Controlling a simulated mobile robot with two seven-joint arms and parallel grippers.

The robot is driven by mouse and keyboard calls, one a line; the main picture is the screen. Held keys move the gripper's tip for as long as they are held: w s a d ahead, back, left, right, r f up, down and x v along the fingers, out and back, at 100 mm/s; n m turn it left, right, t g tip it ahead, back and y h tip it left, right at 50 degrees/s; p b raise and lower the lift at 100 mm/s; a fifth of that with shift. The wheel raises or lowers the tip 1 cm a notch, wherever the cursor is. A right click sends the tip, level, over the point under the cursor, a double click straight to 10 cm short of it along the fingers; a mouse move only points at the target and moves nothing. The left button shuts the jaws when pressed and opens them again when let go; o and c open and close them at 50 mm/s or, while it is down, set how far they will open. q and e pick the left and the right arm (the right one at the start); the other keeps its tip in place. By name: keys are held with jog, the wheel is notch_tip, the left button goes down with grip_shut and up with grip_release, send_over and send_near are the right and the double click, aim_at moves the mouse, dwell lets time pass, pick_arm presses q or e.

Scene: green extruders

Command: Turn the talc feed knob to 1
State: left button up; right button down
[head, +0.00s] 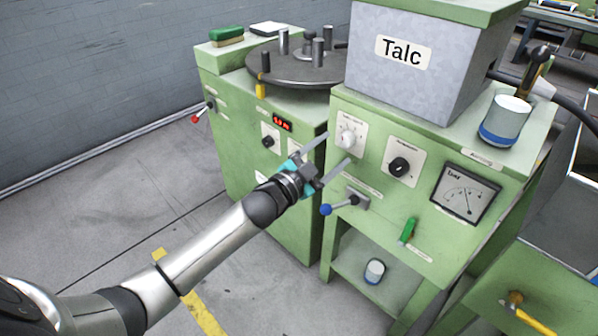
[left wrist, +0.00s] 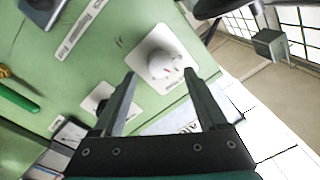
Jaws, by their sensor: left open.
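A white knob (head: 347,138) sits on a pale plate with small print on the green machine's front, below the grey box (head: 436,63) labelled "Talc". It also shows in the left wrist view (left wrist: 160,64), just beyond the fingertips and roughly between them. The print around it is too small to read. My left gripper (head: 338,149) is open and empty, its two fingers pointing at the panel on either side of the knob's line. I cannot tell whether the fingers touch the knob. My right gripper is out of view.
A black knob (head: 399,167) and a dial gauge (head: 464,194) are right of the white knob. A blue-tipped lever (head: 345,203) sticks out just below my gripper. A green switch (head: 408,231) is lower right. Another green machine with a round turntable (head: 300,68) stands left.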

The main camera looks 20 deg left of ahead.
pick_arm(q)
jog(key=p+v, duration=0.3)
jog(key=v, duration=0.8)
jog(key=shift+s, duration=0.3)
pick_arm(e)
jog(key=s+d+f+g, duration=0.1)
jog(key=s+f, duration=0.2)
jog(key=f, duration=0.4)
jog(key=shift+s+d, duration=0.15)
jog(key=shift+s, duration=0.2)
pick_arm(q)
jog(key=shift+a, duration=0.1)
